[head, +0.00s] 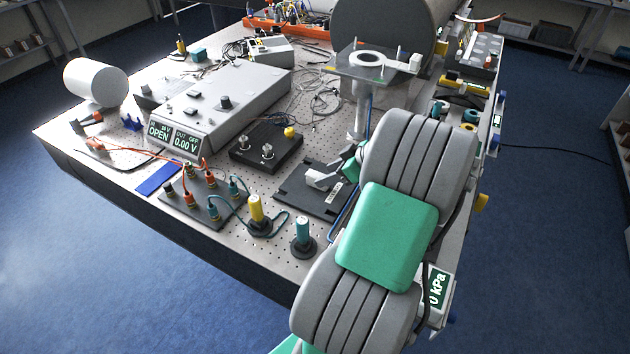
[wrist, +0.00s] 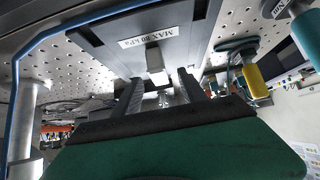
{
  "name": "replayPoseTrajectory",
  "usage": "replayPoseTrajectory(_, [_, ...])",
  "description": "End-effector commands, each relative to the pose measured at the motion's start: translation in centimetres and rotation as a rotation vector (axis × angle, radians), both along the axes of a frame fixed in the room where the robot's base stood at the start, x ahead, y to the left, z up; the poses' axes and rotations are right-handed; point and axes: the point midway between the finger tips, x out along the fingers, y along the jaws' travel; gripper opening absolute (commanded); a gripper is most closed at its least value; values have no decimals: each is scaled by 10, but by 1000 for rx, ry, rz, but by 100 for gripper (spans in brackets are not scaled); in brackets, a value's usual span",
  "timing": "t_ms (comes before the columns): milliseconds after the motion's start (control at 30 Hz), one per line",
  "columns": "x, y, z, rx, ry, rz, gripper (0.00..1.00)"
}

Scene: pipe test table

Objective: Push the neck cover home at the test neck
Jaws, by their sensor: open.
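A dark flat unit (head: 295,198) with a pale grey handle (head: 321,180) lies at the near right part of the table; I take it for the test neck with its cover, but cannot be sure. In the wrist view the dark unit (wrist: 195,30) carries a white label reading "MAX 80 kPa", and the pale handle (wrist: 155,62) sticks out from it. My gripper (wrist: 160,86) is open, its two dark fingers on either side of and just short of the handle, with nothing held. In the head view my arm hides most of the gripper.
A post carries a plate with a white ring (head: 368,60) behind the unit. A yellow plug (head: 256,208) and a teal plug (head: 303,230) stand at the near edge. A black box with knobs (head: 266,146) is left of the unit. A blue tube (wrist: 60,38) runs close by.

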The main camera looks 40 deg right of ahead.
Motion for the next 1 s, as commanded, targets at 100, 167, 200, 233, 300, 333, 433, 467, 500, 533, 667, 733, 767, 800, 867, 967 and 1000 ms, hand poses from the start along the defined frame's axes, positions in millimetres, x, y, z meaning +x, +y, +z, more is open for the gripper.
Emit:
replayPoseTrajectory(100, [18, 6, -8, 5, 2, 6, 49])
replayPoseTrajectory(167, [26, 8, -17, 3, 1, 6, 49])
replayPoseTrajectory(200, [30, 9, -22, 2, 1, 5, 49])
replayPoseTrajectory(233, [32, 9, -25, 2, 2, 4, 49])
replayPoseTrajectory(300, [35, 10, -29, 2, 1, 4, 49])
replayPoseTrajectory(333, [36, 10, -30, 1, 0, 3, 49])
replayPoseTrajectory(433, [36, 10, -30, 0, 0, 3, 49])
replayPoseTrajectory(467, [35, 10, -30, 0, 0, 3, 49])
replayPoseTrajectory(500, [35, 10, -30, 0, 0, 3, 48])
replayPoseTrajectory(533, [35, 10, -30, 0, 0, 3, 46])
replayPoseTrajectory(667, [35, 10, -30, 0, 0, 3, 35])
replayPoseTrajectory(733, [35, 10, -30, 0, 0, 3, 29])
replayPoseTrajectory(767, [35, 10, -30, 0, 0, 3, 27])
replayPoseTrajectory(800, [35, 10, -30, 0, 0, 3, 24])
replayPoseTrajectory(867, [35, 10, -30, 0, 0, 3, 19])
replayPoseTrajectory(967, [35, 10, -30, 0, 0, 3, 11])
replayPoseTrajectory(1000, [35, 10, -30, 0, 0, 3, 7])
